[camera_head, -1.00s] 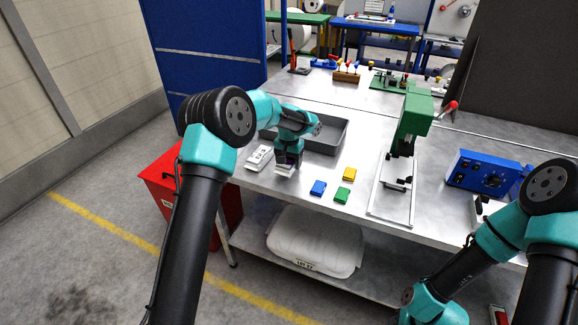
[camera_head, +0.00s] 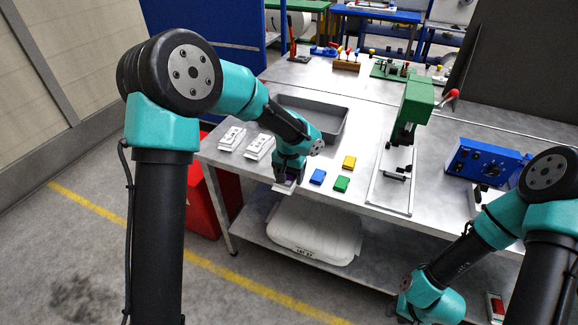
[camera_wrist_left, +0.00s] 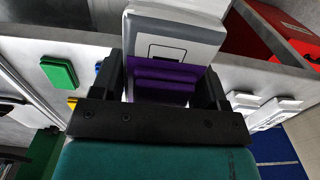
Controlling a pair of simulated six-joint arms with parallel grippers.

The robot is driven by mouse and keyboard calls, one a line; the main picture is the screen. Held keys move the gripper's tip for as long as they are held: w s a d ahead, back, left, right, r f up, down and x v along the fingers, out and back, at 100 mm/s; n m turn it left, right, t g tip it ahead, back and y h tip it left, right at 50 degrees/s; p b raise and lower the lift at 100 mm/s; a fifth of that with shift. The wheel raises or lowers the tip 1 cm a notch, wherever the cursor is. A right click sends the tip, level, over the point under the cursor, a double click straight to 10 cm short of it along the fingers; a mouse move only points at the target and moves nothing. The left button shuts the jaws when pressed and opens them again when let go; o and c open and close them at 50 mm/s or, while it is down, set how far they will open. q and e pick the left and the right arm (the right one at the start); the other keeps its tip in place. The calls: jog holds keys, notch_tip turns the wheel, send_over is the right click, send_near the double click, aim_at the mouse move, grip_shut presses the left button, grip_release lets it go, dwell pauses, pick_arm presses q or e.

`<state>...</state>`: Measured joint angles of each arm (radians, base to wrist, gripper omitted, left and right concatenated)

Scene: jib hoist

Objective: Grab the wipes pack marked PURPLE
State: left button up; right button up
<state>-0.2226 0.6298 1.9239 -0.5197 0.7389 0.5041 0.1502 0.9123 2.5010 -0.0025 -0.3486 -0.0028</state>
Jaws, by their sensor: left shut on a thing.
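The wipes pack with a purple band (camera_wrist_left: 165,80) is in my left gripper (camera_wrist_left: 163,88). Its body is white and grey, with a dark outline mark on it. The fingers stand on both sides of the purple part. In the head view the pack (camera_head: 284,187) shows as a small purple and white piece under my left gripper (camera_head: 289,173), at the bench's front edge. Most of it is hidden there by the gripper. Two other white packs lie on the bench, one farther left (camera_head: 232,138) and one nearer the gripper (camera_head: 259,147). My right gripper is not in view.
Blue (camera_head: 318,177), green (camera_head: 341,184) and yellow (camera_head: 349,162) blocks lie right of my left gripper. A grey tray (camera_head: 335,143) is behind it. A green-headed stand (camera_head: 414,100) and a blue box (camera_head: 485,163) are farther right. A white sack (camera_head: 315,232) lies on the lower shelf.

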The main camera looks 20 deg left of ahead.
pick_arm(q)
jog(key=shift+s+d+r, duration=0.1)
jog(key=shift+s+d, duration=0.05)
jog(key=shift+s, duration=0.3)
